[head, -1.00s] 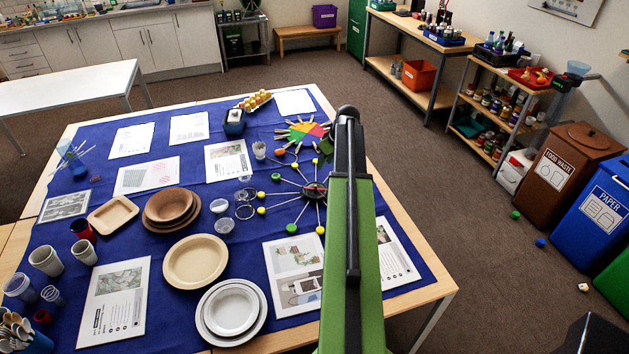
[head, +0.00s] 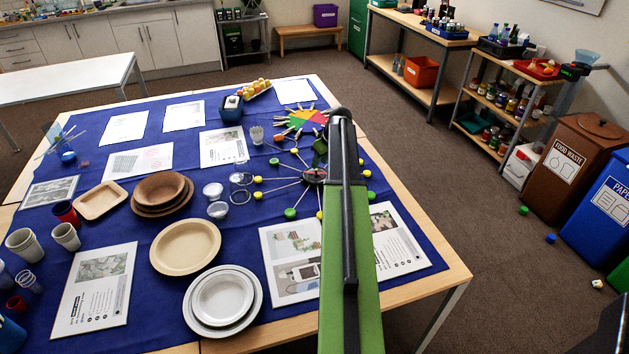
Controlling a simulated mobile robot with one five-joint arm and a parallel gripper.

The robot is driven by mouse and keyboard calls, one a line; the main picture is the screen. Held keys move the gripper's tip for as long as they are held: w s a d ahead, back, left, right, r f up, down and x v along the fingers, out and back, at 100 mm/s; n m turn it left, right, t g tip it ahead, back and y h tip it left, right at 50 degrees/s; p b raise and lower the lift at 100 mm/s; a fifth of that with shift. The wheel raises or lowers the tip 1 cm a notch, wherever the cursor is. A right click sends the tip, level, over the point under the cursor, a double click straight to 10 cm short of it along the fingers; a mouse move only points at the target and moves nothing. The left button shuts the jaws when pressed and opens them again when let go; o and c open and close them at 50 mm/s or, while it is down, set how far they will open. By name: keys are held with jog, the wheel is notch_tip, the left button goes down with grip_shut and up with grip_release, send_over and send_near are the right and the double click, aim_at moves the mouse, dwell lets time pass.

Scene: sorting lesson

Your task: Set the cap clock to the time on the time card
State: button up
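The cap clock (head: 314,176) appears as a dark hub with thin spokes ending in yellow, green and orange caps, lying on the blue cloth. Its right side is covered by my arm. Yellow caps (head: 258,195) and a green cap (head: 290,213) show on its left and lower sides. No card can be read clearly enough to pick out the time card; a small pale-faced item (head: 232,102) stands in a dark blue holder behind. My green arm reaches forward over the table; its gripper is hidden behind it or out of sight.
Plates (head: 224,302), bowls (head: 186,247), cups (head: 66,236) and printed sheets (head: 95,290) crowd the table's left and front. A coloured fan wheel (head: 303,122) lies behind the clock. Bins (head: 570,165) and shelves stand right, with some floor free between.

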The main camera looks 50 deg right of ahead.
aim_at(318, 173)
jog(key=b+x, duration=0.2)
jog(key=x, duration=0.2)
jog(key=shift+f, duration=0.1)
jog(key=shift+c, duration=0.2)
grip_shut()
